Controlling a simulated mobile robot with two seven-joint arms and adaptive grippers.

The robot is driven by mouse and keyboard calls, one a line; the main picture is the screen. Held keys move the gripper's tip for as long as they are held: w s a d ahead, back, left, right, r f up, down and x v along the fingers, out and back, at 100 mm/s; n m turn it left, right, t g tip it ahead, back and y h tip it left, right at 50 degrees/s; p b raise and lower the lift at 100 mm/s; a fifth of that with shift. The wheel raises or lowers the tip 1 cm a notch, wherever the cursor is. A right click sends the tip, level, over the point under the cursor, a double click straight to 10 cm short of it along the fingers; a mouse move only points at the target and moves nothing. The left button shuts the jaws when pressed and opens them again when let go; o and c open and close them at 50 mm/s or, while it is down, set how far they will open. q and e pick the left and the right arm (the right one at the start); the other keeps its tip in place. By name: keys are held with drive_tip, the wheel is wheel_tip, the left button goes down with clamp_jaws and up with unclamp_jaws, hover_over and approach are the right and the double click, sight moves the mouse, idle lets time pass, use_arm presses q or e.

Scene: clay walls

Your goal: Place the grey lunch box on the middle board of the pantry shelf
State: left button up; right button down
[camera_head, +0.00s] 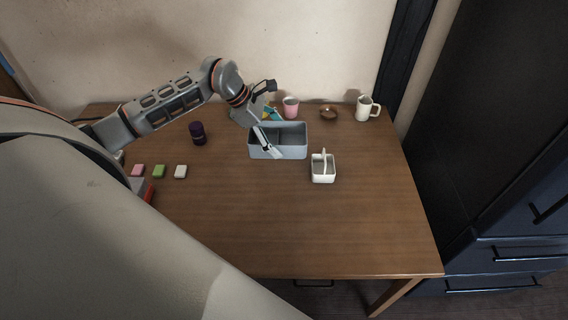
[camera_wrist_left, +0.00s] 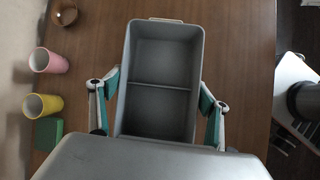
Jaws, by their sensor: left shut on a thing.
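The grey lunch box (camera_head: 292,153) is an open, rectangular box with a divider across its inside. It stands on the wooden table, towards the back, and also shows in the left wrist view (camera_wrist_left: 190,50). My left gripper (camera_head: 272,133) reaches down over it from the left and is shut on it. In the left wrist view the left gripper (camera_wrist_left: 158,103) has one finger against each long side wall. I cannot tell any gap between box and table. My right gripper and the pantry shelf are not in view.
A white handled basket (camera_head: 323,176) stands close in front, right of the box. Behind are a pink cup (camera_head: 291,107), brown bowl (camera_head: 328,113) and cream mug (camera_head: 364,110). A purple jar (camera_head: 198,134) and small blocks (camera_head: 159,171) lie left. The table's front right is clear.

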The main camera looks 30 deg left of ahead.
use_arm(q)
drive_tip(key=p, duration=0.1)
approach(287, 173)
drive_tip(key=x, duration=0.4)
drive_tip(key=shift+w+f, duration=0.1)
drive_tip(key=shift+w, duration=0.05)
drive_tip(key=shift+f, duration=0.2)
drive_tip(key=o, duration=1.2)
drive_tip(key=shift+d+r, duration=0.1)
drive_tip(key=shift+c, duration=0.2)
